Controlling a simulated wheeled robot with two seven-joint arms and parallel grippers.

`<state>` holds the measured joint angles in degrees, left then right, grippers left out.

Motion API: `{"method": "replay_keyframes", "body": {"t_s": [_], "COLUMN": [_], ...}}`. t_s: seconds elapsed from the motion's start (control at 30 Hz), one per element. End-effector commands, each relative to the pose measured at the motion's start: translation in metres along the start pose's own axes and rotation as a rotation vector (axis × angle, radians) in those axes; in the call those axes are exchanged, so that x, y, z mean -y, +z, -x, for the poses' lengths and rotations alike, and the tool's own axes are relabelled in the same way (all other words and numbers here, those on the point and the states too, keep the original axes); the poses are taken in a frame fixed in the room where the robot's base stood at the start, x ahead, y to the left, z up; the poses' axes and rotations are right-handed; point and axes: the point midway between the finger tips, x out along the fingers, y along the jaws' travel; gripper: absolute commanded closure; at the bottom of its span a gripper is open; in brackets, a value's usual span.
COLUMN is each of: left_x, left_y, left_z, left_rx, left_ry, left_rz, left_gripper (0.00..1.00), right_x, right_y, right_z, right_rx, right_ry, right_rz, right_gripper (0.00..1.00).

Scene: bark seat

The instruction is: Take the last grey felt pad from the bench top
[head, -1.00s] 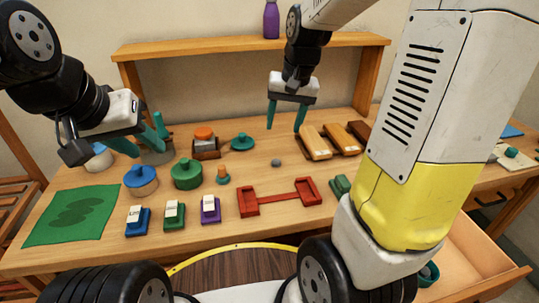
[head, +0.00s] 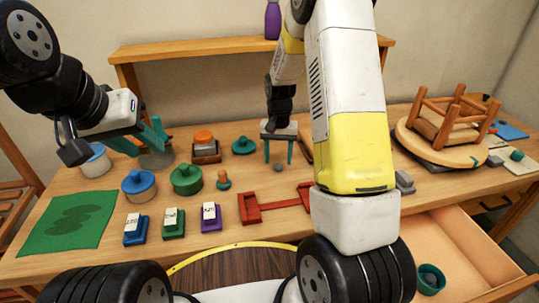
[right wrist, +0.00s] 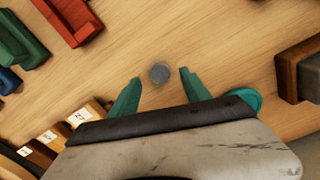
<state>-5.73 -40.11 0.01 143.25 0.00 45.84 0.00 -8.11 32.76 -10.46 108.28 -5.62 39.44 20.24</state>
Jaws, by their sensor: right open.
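The grey felt pad (head: 277,168) is a small round disc lying flat on the bench top (head: 310,178). My right gripper (head: 278,158) points down just above and behind it, with its two teal fingers apart and nothing between them in its grasp. In the right wrist view the pad (right wrist: 159,73) shows in the gap near the fingertips, apart from both. My left gripper (head: 154,148) is open at the left, over a grey container, far from the pad.
A red double-ended tray (head: 275,201) lies in front of the pad. A green lidded pot (head: 186,178) and a teal lid (head: 244,146) are to its left. An upturned stool (head: 447,130) stands at the right. An open drawer (head: 455,255) juts out at front right.

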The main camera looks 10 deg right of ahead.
Motion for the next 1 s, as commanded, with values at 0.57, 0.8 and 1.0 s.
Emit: {"method": "replay_keyframes", "body": {"t_s": [0.57,0.8,1.0], "left_x": [0.0,0.0,0.0], "left_y": [0.0,0.0,0.0], "left_z": [0.0,0.0,0.0], "left_rx": [0.0,0.0,0.0], "left_ry": [0.0,0.0,0.0], "left_rz": [0.0,0.0,0.0], "left_gripper": [0.64,0.64,0.64], "right_x": [0.0,0.0,0.0], "right_y": [0.0,0.0,0.0], "right_z": [-0.025,-0.024,-0.024], "right_rx": [0.0,0.0,-0.001], "right_ry": [-0.001,-0.001,-0.001], "right_rz": [0.0,0.0,0.0], "right_gripper": [0.68,1.0,1.0]}}
